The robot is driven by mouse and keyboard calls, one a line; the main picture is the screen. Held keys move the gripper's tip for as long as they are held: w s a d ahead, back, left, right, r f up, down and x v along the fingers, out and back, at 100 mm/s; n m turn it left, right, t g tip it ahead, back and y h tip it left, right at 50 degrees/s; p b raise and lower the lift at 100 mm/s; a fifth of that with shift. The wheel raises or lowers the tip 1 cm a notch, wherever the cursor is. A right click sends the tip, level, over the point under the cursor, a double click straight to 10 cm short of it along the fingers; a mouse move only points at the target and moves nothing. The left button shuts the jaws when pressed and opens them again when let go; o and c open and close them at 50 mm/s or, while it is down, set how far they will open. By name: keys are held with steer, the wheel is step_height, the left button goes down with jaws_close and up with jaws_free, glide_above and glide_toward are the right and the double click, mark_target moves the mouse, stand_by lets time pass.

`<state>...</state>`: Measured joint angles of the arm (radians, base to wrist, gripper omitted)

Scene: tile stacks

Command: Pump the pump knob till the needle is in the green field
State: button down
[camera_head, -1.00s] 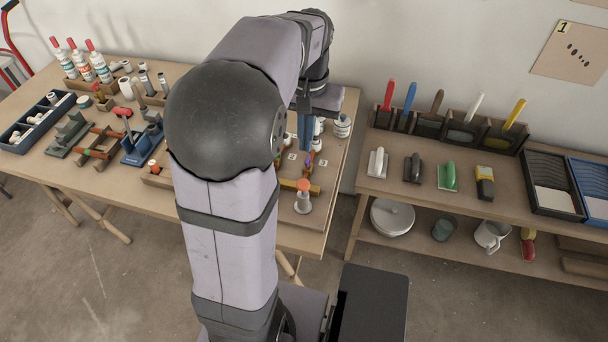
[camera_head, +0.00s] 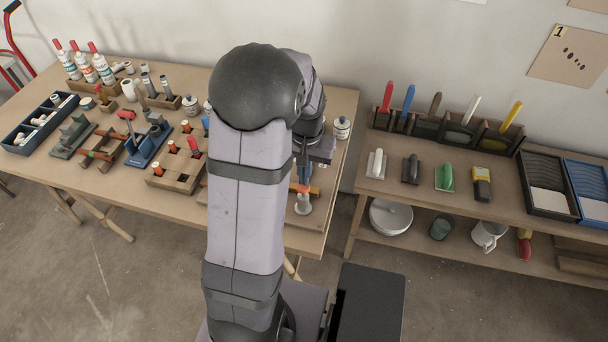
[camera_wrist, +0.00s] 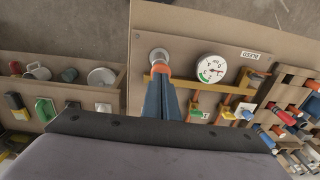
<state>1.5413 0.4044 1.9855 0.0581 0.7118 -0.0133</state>
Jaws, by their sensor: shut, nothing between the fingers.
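The pump shows as an orange knob (camera_wrist: 161,69) on a pale grey body (camera_wrist: 159,53) in the wrist view. In the head view the orange knob (camera_head: 302,188) is small above its grey base (camera_head: 304,208). My gripper (camera_wrist: 162,82) is shut and empty, its blue fingertips right at the knob. In the head view my gripper (camera_head: 304,178) points down over the pump. Whether the tips touch the knob I cannot tell. The round white gauge (camera_wrist: 211,67) lies beside the pump, with a green field on its dial. The needle is too small to read surely.
The worktable (camera_head: 325,205) also holds valves and orange pipework (camera_wrist: 205,87) beside the gauge, a wooden block with red-topped pegs (camera_head: 177,172) and bottles (camera_head: 103,67). A shelf with trowels (camera_head: 445,177) stands to the right. My arm hides part of the table.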

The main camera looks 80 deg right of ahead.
mark_target(304, 188)
steer(key=shift+f, duration=0.85)
step_height(304, 188, down, 3)
steer(key=shift+f+b, duration=0.1)
steer(key=shift+b, duration=0.8)
steer(key=shift+a, duration=0.1)
steer(key=shift+r+p, duration=0.7)
steer(key=shift+p, duration=0.05)
step_height(304, 188, up, 4)
steer(key=p, duration=0.3)
steer(key=shift+f, duration=0.15)
steer(key=shift+s+r+b, duration=0.1)
steer(key=shift+r+b, duration=0.2)
steer(key=shift+b, duration=0.3)
step_height(304, 188, up, 9)
steer(key=b, duration=0.2)
steer(key=shift+s, duration=0.15)
